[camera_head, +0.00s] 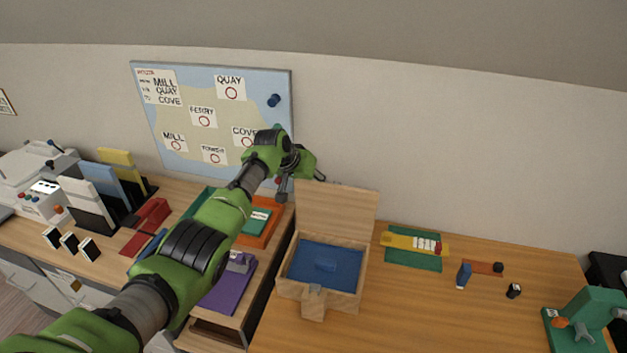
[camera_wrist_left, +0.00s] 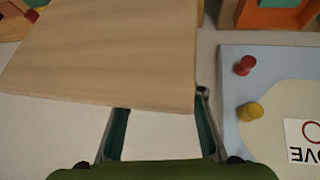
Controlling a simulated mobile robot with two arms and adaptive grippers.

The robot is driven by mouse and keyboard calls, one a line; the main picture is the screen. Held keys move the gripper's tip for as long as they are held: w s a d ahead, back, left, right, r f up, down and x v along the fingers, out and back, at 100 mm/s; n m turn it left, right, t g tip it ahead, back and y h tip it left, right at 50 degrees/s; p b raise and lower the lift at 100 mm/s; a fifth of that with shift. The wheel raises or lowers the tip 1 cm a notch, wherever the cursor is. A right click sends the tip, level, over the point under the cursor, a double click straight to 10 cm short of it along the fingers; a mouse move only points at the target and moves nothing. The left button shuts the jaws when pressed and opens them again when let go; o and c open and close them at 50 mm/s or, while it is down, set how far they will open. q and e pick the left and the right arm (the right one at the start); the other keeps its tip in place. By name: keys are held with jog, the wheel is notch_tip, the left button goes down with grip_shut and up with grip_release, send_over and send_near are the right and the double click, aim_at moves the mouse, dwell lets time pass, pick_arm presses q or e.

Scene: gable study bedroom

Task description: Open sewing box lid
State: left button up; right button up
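The wooden sewing box (camera_head: 318,303) stands on the desk with a blue inside. Its pale wooden lid (camera_head: 345,208) stands raised and open at the back, leaning toward the wall. My left gripper (camera_head: 301,180) is up at the lid's upper left corner. In the left wrist view, the lid (camera_wrist_left: 110,50) fills the upper left, and my left gripper (camera_wrist_left: 160,118) has its two fingers spread apart. The lid's edge covers the left fingertip; I cannot tell whether they touch. My right gripper is not in view.
A map board (camera_head: 220,120) hangs on the wall behind my left gripper. A green mat (camera_head: 412,262) with a yellow strip, a blue bottle (camera_head: 463,276) and a green device (camera_head: 590,312) are to the right. A purple item (camera_head: 228,288) lies left of the box.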

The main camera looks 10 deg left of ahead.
pick_arm(q)
jog(key=shift+f, duration=0.45)
jog(key=v, duration=1.2)
jog(key=shift+w+r, duration=0.15)
